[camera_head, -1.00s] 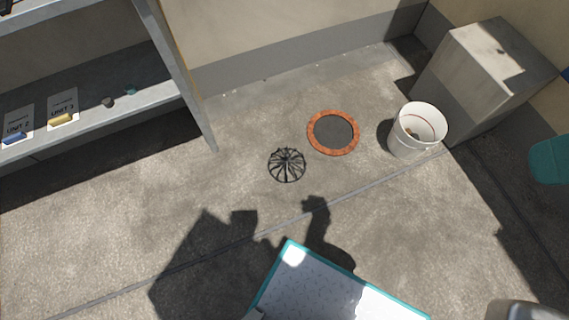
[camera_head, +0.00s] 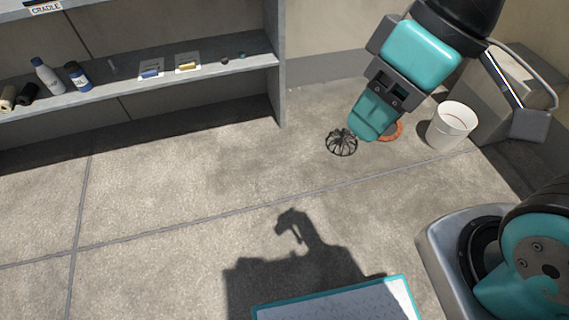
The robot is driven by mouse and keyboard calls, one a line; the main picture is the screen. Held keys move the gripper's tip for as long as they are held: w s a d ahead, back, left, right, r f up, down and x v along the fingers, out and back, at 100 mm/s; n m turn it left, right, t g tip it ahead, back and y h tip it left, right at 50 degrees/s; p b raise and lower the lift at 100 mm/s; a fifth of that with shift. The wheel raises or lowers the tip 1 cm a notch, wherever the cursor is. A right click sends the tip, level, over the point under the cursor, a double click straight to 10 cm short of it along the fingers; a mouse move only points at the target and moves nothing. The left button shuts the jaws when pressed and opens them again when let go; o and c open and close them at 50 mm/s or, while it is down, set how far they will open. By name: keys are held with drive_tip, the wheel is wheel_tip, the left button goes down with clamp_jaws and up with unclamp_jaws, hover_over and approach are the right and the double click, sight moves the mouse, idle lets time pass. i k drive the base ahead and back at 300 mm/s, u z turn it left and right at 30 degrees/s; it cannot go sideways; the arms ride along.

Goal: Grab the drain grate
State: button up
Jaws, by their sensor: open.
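The drain grate, a small black domed wire basket (camera_head: 341,143), sits on the concrete floor in the head view, right of the shelf's near leg. My gripper (camera_head: 372,122), teal and dark grey, hangs in front of and just right of the grate in the picture, pointing down and left. The jaws are open and hold nothing that I can see. How high the gripper is above the floor I cannot tell. An orange ring (camera_head: 397,130) lies on the floor behind the gripper, which hides most of it.
A white bucket (camera_head: 451,125) stands right of the ring, next to a grey block (camera_head: 495,100). A grey shelf (camera_head: 200,88) at the left holds bottles (camera_head: 46,76), labels and small parts. The floor (camera_head: 180,190) in the middle and left is clear.

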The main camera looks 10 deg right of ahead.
sight(343, 136)
drive_tip(key=u, duration=0.95)
drive_tip(key=i, duration=1.2)
drive_tip(key=z, duration=0.8)
drive_tip(key=i, duration=1)
drive_tip(key=z, duration=0.7)
